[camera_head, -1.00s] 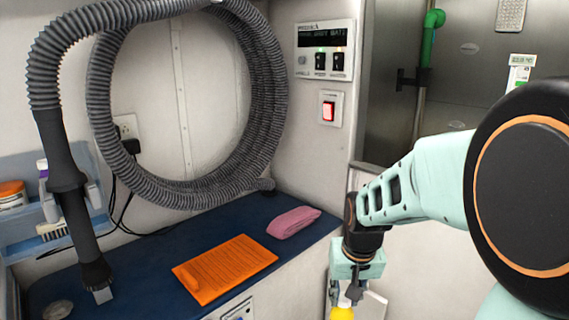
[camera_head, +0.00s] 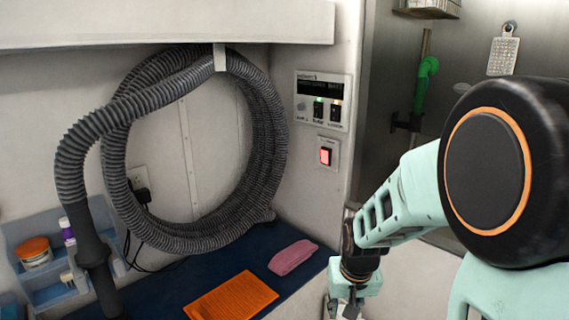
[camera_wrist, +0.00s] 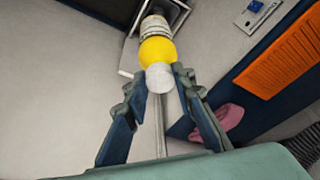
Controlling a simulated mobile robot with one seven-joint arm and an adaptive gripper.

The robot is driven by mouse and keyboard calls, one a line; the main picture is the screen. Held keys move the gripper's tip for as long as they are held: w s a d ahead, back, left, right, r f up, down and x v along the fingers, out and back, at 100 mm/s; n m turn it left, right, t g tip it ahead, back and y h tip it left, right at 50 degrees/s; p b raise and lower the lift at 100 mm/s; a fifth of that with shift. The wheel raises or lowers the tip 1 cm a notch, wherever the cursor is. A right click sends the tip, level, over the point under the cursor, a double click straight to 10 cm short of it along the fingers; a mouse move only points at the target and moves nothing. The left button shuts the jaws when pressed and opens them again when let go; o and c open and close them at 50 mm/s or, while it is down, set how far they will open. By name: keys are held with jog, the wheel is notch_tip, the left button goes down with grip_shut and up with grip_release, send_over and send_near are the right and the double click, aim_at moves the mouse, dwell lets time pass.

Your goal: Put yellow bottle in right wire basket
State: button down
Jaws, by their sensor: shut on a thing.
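My gripper (camera_wrist: 160,82) is shut on the yellow bottle (camera_wrist: 157,52), whose white cap sits between the fingertips in the wrist view. The bottle's yellow shoulder and pale, printed body extend beyond the fingers. In the head view my gripper (camera_head: 350,305) is at the bottom edge, right of the blue counter, and the bottle is out of frame. A metal basket or rack (camera_head: 428,10) is partly visible on the steel wall at the top right; I cannot tell whether it is the right wire basket.
The blue counter (camera_head: 160,295) holds an orange mat (camera_head: 232,297) and a folded pink cloth (camera_head: 292,257). A grey coiled hose (camera_head: 270,140) hangs on the wall below a white overhead shelf or cabinet (camera_head: 170,25). A green pipe (camera_head: 422,85) is on the steel wall.

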jog(key=w+p+v, duration=0.1)
jog(key=p+v, duration=0.8)
jog(key=p, duration=0.2)
jog(key=shift+r+p, duration=0.35)
jog(key=shift+p, duration=0.05)
jog(key=shift+w+a, duration=0.15)
